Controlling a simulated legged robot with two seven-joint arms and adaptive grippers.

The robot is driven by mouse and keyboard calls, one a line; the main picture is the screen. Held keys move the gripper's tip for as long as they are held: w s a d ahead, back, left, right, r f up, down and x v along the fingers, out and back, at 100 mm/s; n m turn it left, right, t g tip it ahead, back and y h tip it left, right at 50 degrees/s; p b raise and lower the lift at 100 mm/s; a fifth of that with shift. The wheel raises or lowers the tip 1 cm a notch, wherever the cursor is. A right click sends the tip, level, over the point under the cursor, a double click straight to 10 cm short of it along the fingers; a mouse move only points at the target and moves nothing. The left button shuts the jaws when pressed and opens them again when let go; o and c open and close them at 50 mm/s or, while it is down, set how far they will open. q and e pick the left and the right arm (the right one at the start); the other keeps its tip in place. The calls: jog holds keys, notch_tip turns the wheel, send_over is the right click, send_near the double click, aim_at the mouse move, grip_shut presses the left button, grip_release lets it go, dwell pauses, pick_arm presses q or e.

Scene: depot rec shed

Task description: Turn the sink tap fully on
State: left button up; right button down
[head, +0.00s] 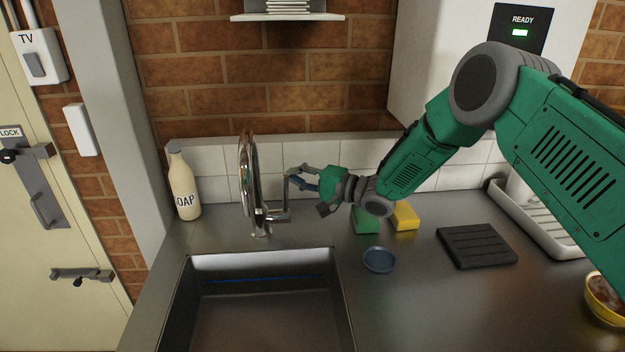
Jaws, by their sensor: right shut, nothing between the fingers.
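The sink tap (246,185) is a shiny metal tap with a tall curved spout, standing behind the sink (346,318). Its side lever (289,195) sticks out to the right of the base and bends upward. My right gripper (291,178) is shut and empty, with its fingers at the upper part of the lever. I cannot tell whether they touch it. No water stream shows below the spout. My left gripper is not in view.
A soap bottle (184,187) stands left of the tap. Right of it are a green block (366,221), a yellow sponge (404,216), a small blue dish (379,260), a dark ridged mat (476,246), a white rack (540,225) and a yellow bowl (604,302).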

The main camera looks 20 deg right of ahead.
aim_at(284, 198)
jog(key=s, duration=0.1)
jog(key=s+a, duration=0.1)
jog(key=s+p, duration=0.1)
jog(key=shift+s+a, duration=0.15)
jog(key=shift+a, duration=0.1)
jog(key=shift+a, duration=0.1)
jog(key=shift+s, duration=0.1)
